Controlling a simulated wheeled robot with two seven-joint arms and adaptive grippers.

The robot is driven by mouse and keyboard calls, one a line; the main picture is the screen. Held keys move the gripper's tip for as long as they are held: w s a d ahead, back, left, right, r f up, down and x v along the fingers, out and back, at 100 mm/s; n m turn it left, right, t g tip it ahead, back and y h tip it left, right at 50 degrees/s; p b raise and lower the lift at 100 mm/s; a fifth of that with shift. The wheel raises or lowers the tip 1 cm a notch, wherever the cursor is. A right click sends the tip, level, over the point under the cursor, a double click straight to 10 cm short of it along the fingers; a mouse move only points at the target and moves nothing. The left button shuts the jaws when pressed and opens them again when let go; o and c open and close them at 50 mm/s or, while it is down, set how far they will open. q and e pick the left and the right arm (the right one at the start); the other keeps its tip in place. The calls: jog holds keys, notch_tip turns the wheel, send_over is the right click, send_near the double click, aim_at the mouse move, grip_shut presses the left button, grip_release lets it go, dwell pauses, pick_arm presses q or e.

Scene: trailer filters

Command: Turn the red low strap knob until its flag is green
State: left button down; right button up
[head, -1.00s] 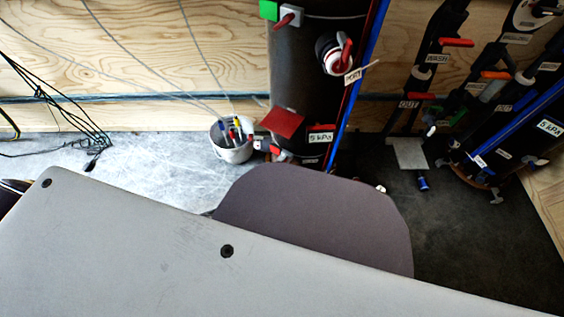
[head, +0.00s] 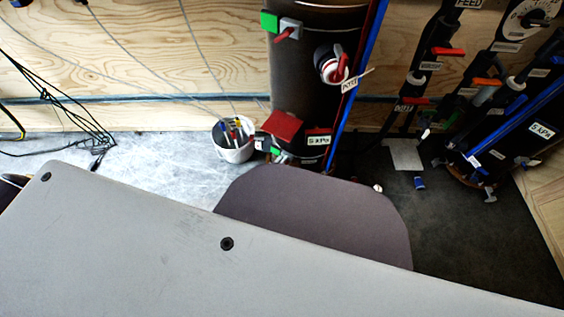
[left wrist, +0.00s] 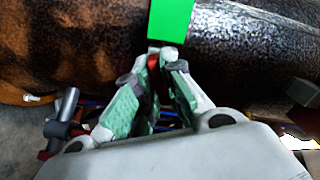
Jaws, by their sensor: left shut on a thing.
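In the left wrist view my left gripper (left wrist: 155,62), with green finger pads, is shut on a small red knob (left wrist: 153,72), mostly hidden between the fingers. A bright green flag (left wrist: 172,20) stands just beyond the fingertips, against a dark tank (left wrist: 240,50). In the head view the tank (head: 295,85) is upright. A red plate (head: 282,124) shows low on it; I cannot tell whether it is the same flag seen from another side. Small green and pale parts under it seem to be my left gripper's fingers (head: 278,153). My right gripper is not in view.
A white bucket of tools (head: 233,140) stands left of the tank's base. Pipes with labelled valves (head: 448,51) stand at right. Black cables (head: 75,120) lie at left.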

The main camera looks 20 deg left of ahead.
pick_arm(q)
jog(key=shift+m, duration=0.4)
jog(key=c, duration=1.5)
grip_release()
jog(key=shift+s, duration=0.15)
jog(key=shift+v, duration=3.65)
